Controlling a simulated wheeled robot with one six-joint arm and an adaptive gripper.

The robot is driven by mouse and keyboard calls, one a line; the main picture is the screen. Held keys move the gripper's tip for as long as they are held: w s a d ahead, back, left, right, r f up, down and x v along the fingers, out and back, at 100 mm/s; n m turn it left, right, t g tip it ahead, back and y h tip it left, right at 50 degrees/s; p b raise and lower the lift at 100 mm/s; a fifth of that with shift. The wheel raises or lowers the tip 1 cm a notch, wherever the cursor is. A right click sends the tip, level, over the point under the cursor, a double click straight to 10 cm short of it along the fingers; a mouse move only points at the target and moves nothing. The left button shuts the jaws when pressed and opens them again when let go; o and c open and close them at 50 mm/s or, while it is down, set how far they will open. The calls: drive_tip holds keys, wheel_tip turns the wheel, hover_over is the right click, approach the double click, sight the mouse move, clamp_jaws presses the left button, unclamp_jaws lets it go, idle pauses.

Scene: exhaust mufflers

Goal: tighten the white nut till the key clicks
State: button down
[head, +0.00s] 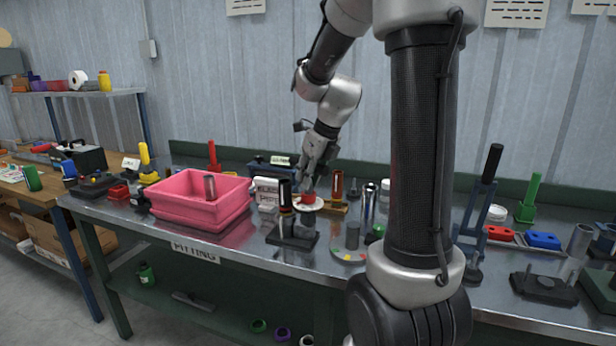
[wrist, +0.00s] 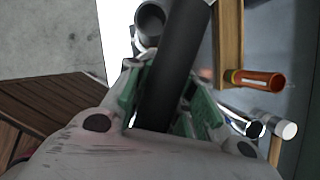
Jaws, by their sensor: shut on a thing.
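My gripper (head: 312,176) points down over the middle of the bench. In the wrist view my gripper (wrist: 160,95) is shut on a dark, smooth cylindrical bar (wrist: 172,70) between its green pads. The bar slants up and out of the picture; I cannot tell whether it is the key. In the head view a red piece (head: 308,198) shows just under the fingers, over a pale round plate (head: 317,206). I cannot make out the white nut for certain, nor whether the bar touches one.
A pink bin (head: 185,217) stands on the metal bench to the left. A black cylinder on a stand (head: 292,236) is close in front of my gripper. An orange tube (head: 337,182) and wooden block (head: 336,208) are close on its right. Several holders crowd the right end.

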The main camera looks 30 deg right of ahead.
drive_tip(key=shift+m+h, duration=0.4)
drive_tip(key=shift+m, duration=0.8)
drive_tip(key=n, duration=0.2)
drive_tip(key=shift+n+y, duration=0.3)
drive_tip(key=shift+y, duration=0.1)
drive_tip(key=n, duration=0.2)
drive_tip(key=n+g+y, duration=0.1)
drive_tip(key=n, duration=0.1)
drive_tip(key=shift+y, duration=0.3)
drive_tip(key=shift+m, duration=0.8)
